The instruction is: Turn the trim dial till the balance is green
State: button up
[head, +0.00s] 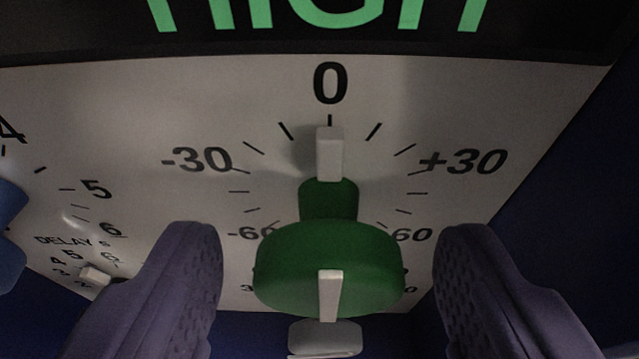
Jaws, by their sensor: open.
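The trim dial (328,255) is a green knob with a white pointer (330,152) that points at 0 on its printed scale. The scale carries marks such as -30 on the left and +30 on the right. A dark display (420,42) above the panel shows the lower part of green letters that read HIGH; its top is cut off. My gripper (325,265) is open, with one purple finger on each side of the green knob. A gap shows between each finger and the knob.
To the left is another scale marked DELAY, with a small white pointer (95,276). A blue knob (10,235) is partly in view at the left edge. A pale block (325,337) sits below the green knob. The white panel (90,95) ends at dark blue surroundings on the right.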

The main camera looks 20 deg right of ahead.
jog(key=shift+w+f, duration=0.15)
jog(key=shift+w, duration=0.15)
jog(key=shift+s, duration=0.15)
jog(key=c, duration=1)
jog(key=shift+a+f+n+g+h+b, duration=0.15)
jog(key=shift+n+g+h+b, duration=0.15)
jog(key=shift+n+h+b, duration=0.6)
jog(key=n+h+b, duration=0.1)
jog(key=n, duration=0.1)
jog(key=shift+a+n, duration=0.1)
jog(key=shift+n, duration=0.3)
jog(key=n+h+b, duration=0.1)
jog(key=n+h, duration=0.1)
jog(key=n, duration=0.1)
jog(key=shift+a+f, duration=0.15)
jog(key=shift+n+h+b, duration=0.7)
jog(key=shift+n, duration=0.4)
